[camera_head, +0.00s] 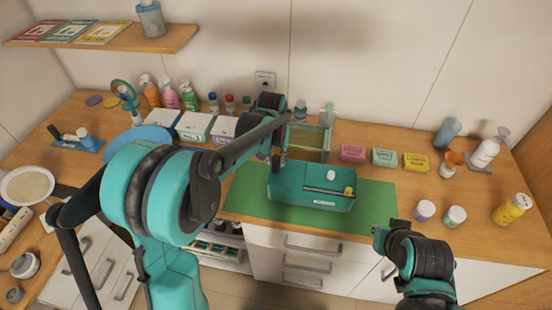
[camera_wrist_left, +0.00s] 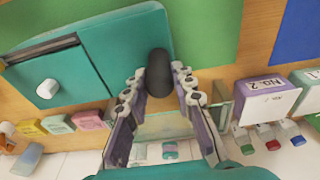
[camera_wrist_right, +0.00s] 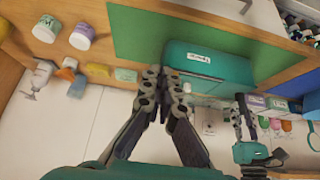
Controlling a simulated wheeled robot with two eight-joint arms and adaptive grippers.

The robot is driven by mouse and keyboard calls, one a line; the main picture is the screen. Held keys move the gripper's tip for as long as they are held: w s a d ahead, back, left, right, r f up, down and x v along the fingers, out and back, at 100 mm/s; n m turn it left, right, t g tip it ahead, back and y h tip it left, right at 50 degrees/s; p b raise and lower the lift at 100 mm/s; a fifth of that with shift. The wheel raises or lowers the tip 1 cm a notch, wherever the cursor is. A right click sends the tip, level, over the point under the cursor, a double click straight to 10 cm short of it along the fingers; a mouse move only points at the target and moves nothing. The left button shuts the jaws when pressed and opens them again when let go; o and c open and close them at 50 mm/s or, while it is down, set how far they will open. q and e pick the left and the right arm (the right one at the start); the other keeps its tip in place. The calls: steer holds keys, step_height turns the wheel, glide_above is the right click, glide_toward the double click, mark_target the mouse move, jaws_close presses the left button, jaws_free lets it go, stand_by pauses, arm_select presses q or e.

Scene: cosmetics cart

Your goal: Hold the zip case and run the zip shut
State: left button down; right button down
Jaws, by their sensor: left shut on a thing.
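The teal zip case (camera_head: 290,192) lies on a green mat. A dark slot runs along the right part of its top, with a yellow piece (camera_head: 349,190) at its right end and a white cylinder (camera_head: 331,175) close by. My left gripper (camera_head: 278,160) is at the case's back left; in the left wrist view (camera_wrist_left: 158,85) its fingers are shut on a dark rounded tab (camera_wrist_left: 158,68) beside the case's edge. My right gripper (camera_wrist_right: 161,76) is empty, its fingertips close together, apart from the case at the front right. The case also shows in the right wrist view (camera_wrist_right: 220,66).
The green mat (camera_head: 376,205) has bare room right of the case. Two small jars (camera_head: 424,210) stand right of the mat. A clear bin (camera_head: 310,140) stands behind the case, with pink, green and yellow boxes (camera_head: 352,153) to its right.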

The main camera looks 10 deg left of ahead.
steer(key=shift+f, duration=0.1)
steer(key=c, duration=1.4)
jaws_free()
steer(key=w+a+f+n+g+y, duration=0.1)
steer(key=w+n+g+y, duration=0.15)
steer(key=w+y, duration=0.4)
steer(key=w+a+f+n+g+y, duration=0.1)
steer(key=w+a+f+n+y, duration=0.2)
steer(key=w, duration=0.6)
steer(key=n+y, duration=0.8)
steer(key=n, duration=0.2)
glide_toward(349, 190)
steer(key=a, duration=0.3)
steer(key=w+a, duration=0.1)
steer(key=a, duration=0.2)
steer(key=w+a+f, duration=0.1)
steer(key=a, duration=0.2)
steer(key=shift+a, duration=0.4)
steer(key=shift+c, duration=0.3)
